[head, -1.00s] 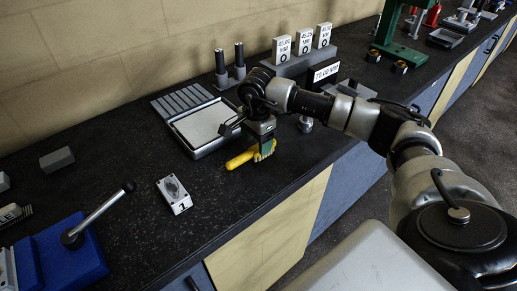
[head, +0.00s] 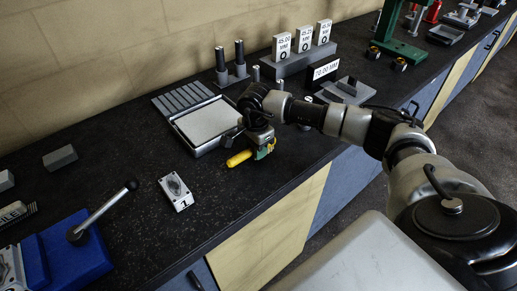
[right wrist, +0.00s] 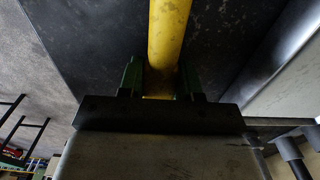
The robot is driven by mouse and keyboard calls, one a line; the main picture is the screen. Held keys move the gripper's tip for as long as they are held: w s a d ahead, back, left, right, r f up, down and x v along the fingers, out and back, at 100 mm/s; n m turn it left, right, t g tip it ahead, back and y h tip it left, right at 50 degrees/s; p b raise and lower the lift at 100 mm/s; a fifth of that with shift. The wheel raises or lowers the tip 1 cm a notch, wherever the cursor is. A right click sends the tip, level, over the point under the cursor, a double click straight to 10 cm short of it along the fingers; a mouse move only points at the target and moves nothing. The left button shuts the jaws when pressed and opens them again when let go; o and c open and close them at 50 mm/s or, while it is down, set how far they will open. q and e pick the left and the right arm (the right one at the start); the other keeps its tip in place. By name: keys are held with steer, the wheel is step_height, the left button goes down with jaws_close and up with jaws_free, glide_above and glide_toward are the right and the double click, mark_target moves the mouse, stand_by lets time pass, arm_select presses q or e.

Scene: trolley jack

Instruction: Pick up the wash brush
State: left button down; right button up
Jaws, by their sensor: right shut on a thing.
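The wash brush shows as a yellow rounded handle (head: 240,158) low over the dark bench, in front of the tray. My right gripper (head: 265,150), with green fingers, is shut on the yellow handle. In the right wrist view the handle (right wrist: 168,40) runs between the two green fingers (right wrist: 160,82) and away from the palm. The brush's head is not clearly seen. I cannot tell whether the brush touches the bench. My left gripper is not in view.
A grey tray with a pale pad (head: 208,122) lies just behind the gripper. A small block marked 1 (head: 176,190) and a blue lever device (head: 75,250) stand to the left. Labelled grey blocks (head: 303,55) stand behind. The bench front edge is near.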

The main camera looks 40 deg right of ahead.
steer(key=shift+r, duration=0.2)
steer(key=shift+r, duration=0.25)
steer(key=r, duration=0.1)
steer(key=r+b, duration=0.2)
steer(key=shift+s+d+r, duration=0.25)
steer(key=shift+s+d, duration=0.05)
steer(key=s+d+r+b, duration=0.3)
steer(key=s+d+r, duration=0.2)
steer(key=s, duration=0.4)
steer(key=shift+s+r, duration=0.35)
steer(key=shift+r, duration=0.5)
